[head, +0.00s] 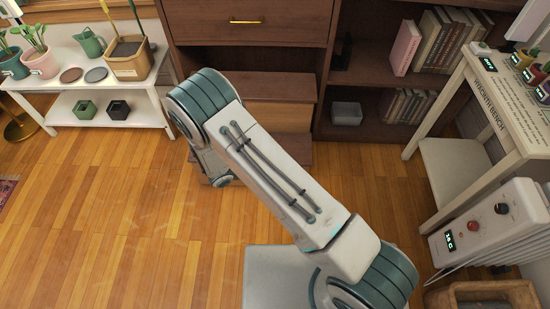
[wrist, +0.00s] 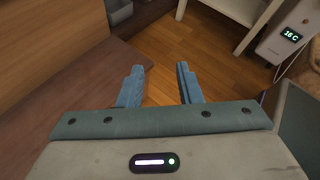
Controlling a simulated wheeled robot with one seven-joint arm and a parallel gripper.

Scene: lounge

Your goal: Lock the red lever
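I see no clear red lever in either view. A small red knob (head: 501,208) sits on the end panel of the white heater (head: 492,225) at the right of the head view; I cannot tell whether it is a lever. My gripper (wrist: 160,86) shows in the wrist view with its two blue fingers apart and nothing between them. It hangs over the wood floor beside a brown wooden surface. In the head view my arm hides the gripper. The heater's display (wrist: 291,34) also shows at the upper right of the wrist view.
A wooden cabinet with a drawer (head: 247,22) and bookshelf (head: 372,75) stands at the back, with wooden steps (head: 280,88) before it. A white plant bench (head: 65,52) is at left, a white worktable (head: 500,110) at right.

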